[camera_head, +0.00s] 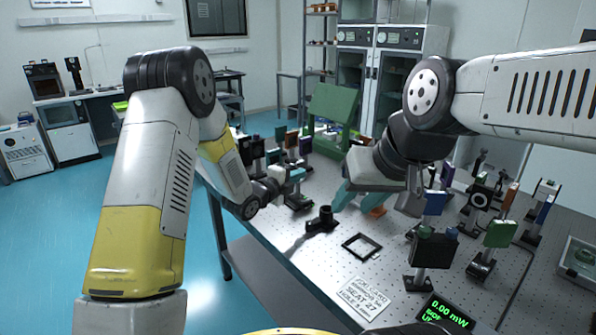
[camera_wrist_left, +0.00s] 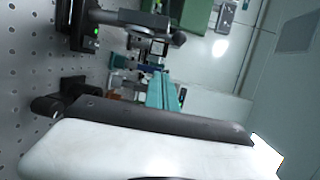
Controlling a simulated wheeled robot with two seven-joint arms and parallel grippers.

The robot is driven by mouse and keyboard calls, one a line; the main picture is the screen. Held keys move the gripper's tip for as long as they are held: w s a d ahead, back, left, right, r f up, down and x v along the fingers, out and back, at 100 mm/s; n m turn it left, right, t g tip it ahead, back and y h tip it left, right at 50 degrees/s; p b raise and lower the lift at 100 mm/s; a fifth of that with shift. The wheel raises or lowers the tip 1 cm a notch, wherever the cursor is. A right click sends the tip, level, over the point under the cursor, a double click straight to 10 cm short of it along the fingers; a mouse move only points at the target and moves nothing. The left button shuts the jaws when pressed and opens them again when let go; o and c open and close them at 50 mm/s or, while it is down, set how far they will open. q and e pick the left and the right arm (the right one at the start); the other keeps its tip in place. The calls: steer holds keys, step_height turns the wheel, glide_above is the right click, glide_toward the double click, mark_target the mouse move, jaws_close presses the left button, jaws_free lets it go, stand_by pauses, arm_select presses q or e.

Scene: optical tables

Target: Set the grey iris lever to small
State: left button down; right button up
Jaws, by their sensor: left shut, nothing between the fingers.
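A dark round mount with a pale centre (camera_head: 478,199) stands among the optics on the right of the table and may be the iris. I cannot make out its grey lever. My left gripper (camera_head: 296,174) is shut and empty over the table's left part, beside several post-mounted optics. Its teal fingers also show together in the left wrist view (camera_wrist_left: 163,93). My right gripper (camera_head: 343,197) has teal fingers low over the middle of the table; its wrist hides much of it, and I cannot tell whether it is open.
The perforated optical table (camera_head: 310,265) holds a black post base (camera_head: 321,219), a flat black frame (camera_head: 362,246) and a printed card (camera_head: 366,297). A green display (camera_head: 446,314) reads 0.00 mW. A green panel (camera_head: 333,105) stands behind. Mounted optics crowd the right side.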

arm_select(q)
steer(key=v, duration=0.6)
steer(key=shift+f, duration=0.7)
